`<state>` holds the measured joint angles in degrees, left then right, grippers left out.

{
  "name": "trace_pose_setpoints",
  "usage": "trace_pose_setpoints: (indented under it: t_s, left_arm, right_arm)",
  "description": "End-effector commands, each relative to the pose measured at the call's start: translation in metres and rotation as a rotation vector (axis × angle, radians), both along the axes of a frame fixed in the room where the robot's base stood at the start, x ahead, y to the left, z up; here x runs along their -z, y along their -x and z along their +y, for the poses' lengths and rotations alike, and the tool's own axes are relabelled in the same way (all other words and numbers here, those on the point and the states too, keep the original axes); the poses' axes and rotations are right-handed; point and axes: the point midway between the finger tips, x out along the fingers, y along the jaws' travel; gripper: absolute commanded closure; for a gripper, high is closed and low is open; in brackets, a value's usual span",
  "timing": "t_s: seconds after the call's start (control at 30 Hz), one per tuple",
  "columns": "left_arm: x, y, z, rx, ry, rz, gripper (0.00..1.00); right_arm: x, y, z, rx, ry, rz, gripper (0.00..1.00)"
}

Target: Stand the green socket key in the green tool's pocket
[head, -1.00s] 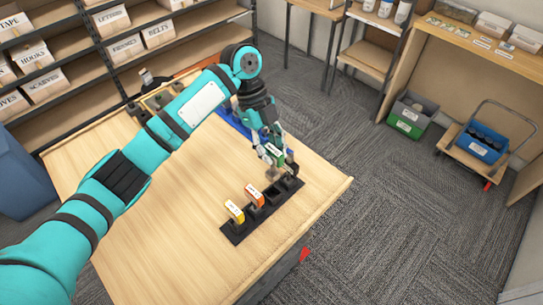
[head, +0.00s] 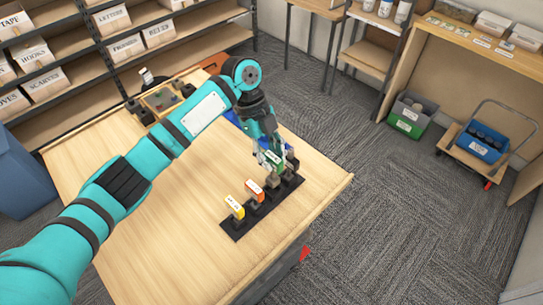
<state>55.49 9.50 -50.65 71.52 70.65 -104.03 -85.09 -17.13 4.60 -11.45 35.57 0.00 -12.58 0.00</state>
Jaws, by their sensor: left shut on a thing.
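The green socket key (head: 276,158) has a green handle with a white label. My left gripper (head: 268,158) is shut on it. The key is over the black rack (head: 238,233) near the right edge of the table, and its grey lower end (head: 273,181) is at a pocket between the orange tool (head: 254,188) and the rack's far end. I cannot tell whether its tip is inside the pocket or just above it. The yellow tool (head: 234,207) and the orange tool stand in the near part of the rack. A dark tool (head: 291,163) at the far end is partly hidden.
The wooden table (head: 150,235) has free room left of the rack. A blue item (head: 232,117) and a wooden tray (head: 160,100) lie toward the back, partly behind my arm. Shelves with boxes stand behind; a trolley (head: 462,152) stands on the carpet at right.

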Motion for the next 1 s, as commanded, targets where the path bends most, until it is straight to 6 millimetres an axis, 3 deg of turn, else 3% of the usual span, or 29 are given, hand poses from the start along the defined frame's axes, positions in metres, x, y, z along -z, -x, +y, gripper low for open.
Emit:
trace_pose_setpoints:
  t_s: [1.0]
  left_arm:
    - [0.049, 0.000, 0.000, 0.000, 0.001, 0.001, 1.00]
  right_arm:
    - [0.029, 0.002, 0.000, 0.000, 0.000, 0.003, 0.60]
